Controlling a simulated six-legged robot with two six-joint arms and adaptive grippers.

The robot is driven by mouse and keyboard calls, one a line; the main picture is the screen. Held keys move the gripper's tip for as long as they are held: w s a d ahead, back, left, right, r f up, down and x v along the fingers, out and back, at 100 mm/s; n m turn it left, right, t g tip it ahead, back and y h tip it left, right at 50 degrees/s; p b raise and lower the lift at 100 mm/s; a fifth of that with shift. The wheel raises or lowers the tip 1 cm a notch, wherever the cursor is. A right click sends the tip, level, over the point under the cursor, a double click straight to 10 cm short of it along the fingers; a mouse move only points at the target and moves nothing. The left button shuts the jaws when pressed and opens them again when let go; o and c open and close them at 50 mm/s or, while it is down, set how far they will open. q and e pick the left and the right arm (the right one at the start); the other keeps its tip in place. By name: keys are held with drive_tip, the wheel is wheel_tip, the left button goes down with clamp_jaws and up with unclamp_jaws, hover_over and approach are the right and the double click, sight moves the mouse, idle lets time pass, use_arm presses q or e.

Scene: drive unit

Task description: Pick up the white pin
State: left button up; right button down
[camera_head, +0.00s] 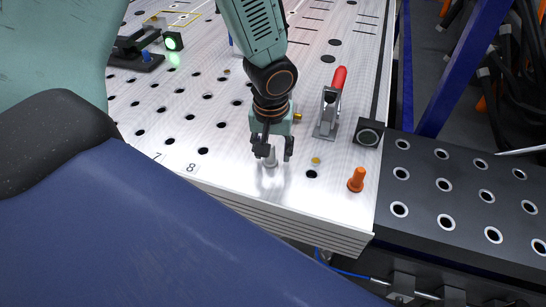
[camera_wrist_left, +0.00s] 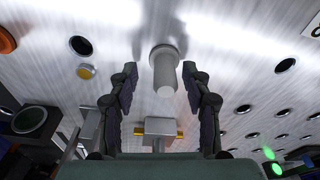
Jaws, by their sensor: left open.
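The white pin (camera_head: 269,158) stands upright on the perforated metal plate (camera_head: 222,180), close to its front edge. My left gripper (camera_head: 277,152) is above the plate at the pin, with its fingers pointing down. In the left wrist view the pin (camera_wrist_left: 164,74) shows between the two finger tips (camera_wrist_left: 160,80), with a visible gap on each side. The gripper is open and holds nothing. The pin's upper part is partly hidden by the fingers in the head view. My right gripper is not in view.
An orange pin (camera_head: 356,180) stands to the right, and a toggle clamp with a red handle (camera_head: 337,80) stands behind it. A black block (camera_head: 369,132) sits at the plate's right edge. A dark perforated plate (camera_head: 460,190) lies beyond. A green-lit device (camera_head: 172,42) is at the back left.

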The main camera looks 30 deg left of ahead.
use_arm(q)
drive_tip(key=shift+s+a+r, duration=0.1)
drive_tip(key=shift+s+a, duration=0.25)
drive_tip(key=shift+c, duration=1.5)
drive_tip(key=shift+w+d, duration=0.25)
drive_tip(key=shift+w, duration=0.1)
drive_tip(key=c, duration=0.4)
drive_tip(key=shift+s+a, duration=0.15)
drive_tip(key=shift+s, duration=0.05)
clamp_jaws()
